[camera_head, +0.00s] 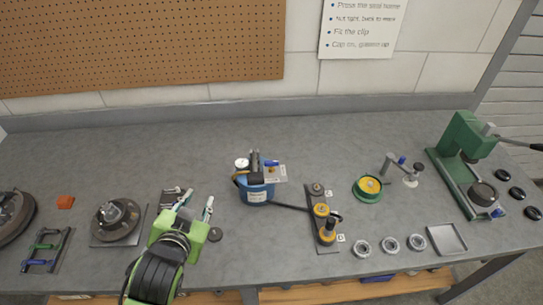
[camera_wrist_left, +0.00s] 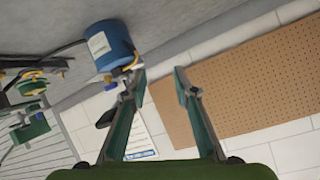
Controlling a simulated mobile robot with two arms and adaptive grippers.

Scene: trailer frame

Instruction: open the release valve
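A blue tank (camera_head: 257,193) with a white label stands near the middle of the bench. A round white gauge (camera_head: 241,163) and a small blue lever (camera_head: 271,163), perhaps the release valve, are on its top. My left gripper (camera_head: 198,203) is open and empty, to the left of the tank and apart from it. In the left wrist view the tank (camera_wrist_left: 108,46) lies beyond the left finger of the open gripper (camera_wrist_left: 158,76). That finger partly overlaps the tank's top fittings, so the lever's exact position is unclear there. My right gripper is not in view.
A dark hose runs from the tank to a plate with yellow-topped fittings (camera_head: 321,210). A hub on a plate (camera_head: 115,218) stands left of the gripper. A green press (camera_head: 466,150) stands at the right. The bench behind the tank is clear.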

